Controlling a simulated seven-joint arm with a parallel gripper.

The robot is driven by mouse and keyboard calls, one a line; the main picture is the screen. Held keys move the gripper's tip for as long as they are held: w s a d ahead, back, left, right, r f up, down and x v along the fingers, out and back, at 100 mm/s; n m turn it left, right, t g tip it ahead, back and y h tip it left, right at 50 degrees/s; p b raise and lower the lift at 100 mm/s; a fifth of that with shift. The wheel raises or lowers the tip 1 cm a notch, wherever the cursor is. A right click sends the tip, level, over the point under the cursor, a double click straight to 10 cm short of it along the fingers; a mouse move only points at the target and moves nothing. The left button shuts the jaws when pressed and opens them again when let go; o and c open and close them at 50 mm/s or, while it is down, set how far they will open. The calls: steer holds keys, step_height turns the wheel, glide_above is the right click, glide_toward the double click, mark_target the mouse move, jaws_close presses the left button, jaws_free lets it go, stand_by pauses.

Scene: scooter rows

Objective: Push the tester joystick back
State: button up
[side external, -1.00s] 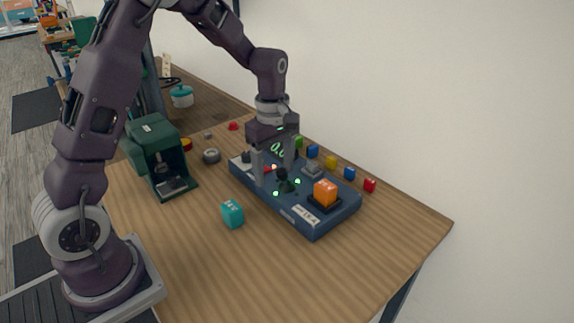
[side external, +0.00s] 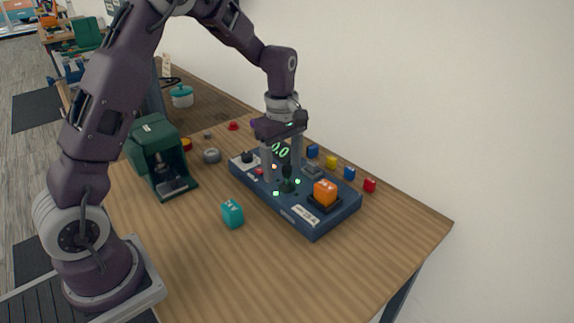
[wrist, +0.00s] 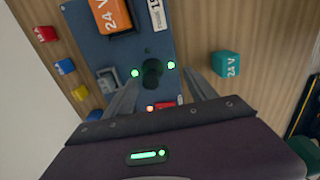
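The tester is a dark blue panel box (side external: 314,228) on the wooden table. Its black joystick (side external: 287,182) stands roughly upright near the panel's middle; it also shows in the wrist view (wrist: 152,70). My gripper (side external: 282,174) is low over the panel, pointing down, with its fingers apart on either side of the joystick. In the wrist view my gripper (wrist: 158,76) is open with the joystick between its fingers. A gap shows on each side there, and I cannot tell whether anything touches.
An orange 24 V block (side external: 325,192) sits on the panel beside the joystick. A teal block (side external: 232,214) lies in front. A green machine (side external: 152,139) stands left. Small coloured blocks (side external: 331,162) line the wall side. The front right table is clear.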

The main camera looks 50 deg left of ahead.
steer(key=shift+w, duration=0.7)
steer(key=shift+r, duration=3.55)
